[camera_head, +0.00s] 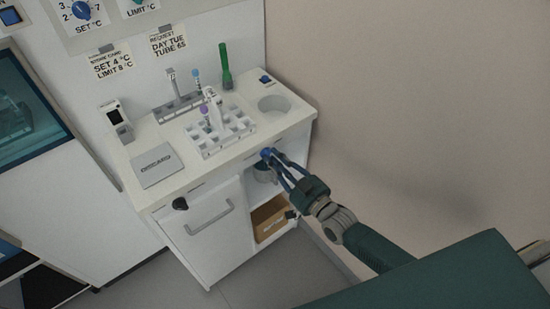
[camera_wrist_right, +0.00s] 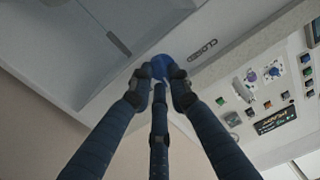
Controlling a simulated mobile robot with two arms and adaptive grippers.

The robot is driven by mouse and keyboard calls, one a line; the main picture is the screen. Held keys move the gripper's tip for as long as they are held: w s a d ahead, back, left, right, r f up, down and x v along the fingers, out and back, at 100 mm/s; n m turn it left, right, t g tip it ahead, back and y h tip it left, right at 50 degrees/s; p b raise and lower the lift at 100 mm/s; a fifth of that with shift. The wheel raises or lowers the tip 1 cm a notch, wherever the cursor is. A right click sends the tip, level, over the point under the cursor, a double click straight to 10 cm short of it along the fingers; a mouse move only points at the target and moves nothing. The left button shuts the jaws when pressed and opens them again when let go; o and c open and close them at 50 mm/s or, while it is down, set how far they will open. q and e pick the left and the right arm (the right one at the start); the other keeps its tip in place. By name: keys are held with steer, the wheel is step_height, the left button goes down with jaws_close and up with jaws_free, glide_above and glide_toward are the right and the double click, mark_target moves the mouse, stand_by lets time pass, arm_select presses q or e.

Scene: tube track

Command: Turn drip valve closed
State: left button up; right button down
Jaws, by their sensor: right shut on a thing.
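The drip valve's blue knob (camera_head: 267,153) is on the front of the white counter, just below its top edge. My left gripper is not in view.
A white tube rack (camera_head: 238,128) with several tubes stands on the counter (camera_head: 180,180). Below are a cabinet door (camera_head: 208,235) and an open shelf with a brown bin (camera_head: 270,222). A beige wall (camera_head: 400,90) is to the right.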

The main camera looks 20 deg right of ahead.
steer(key=shift+a+r+n+p, duration=0.1)
steer(key=shift+n+p, duration=0.1)
steer(key=shift+n, duration=2.3)
steer(key=shift+r+n+p, duration=0.1)
steer(key=shift+n+p, duration=0.1)
steer(key=shift+n, duration=2.3)
steer(key=c, duration=1.6)
jaws_free()
steer(key=shift+c, duration=0.2)
steer(key=shift+s, duration=0.15)
steer(key=v, duration=1.1)
steer(key=shift+s, duration=0.4)
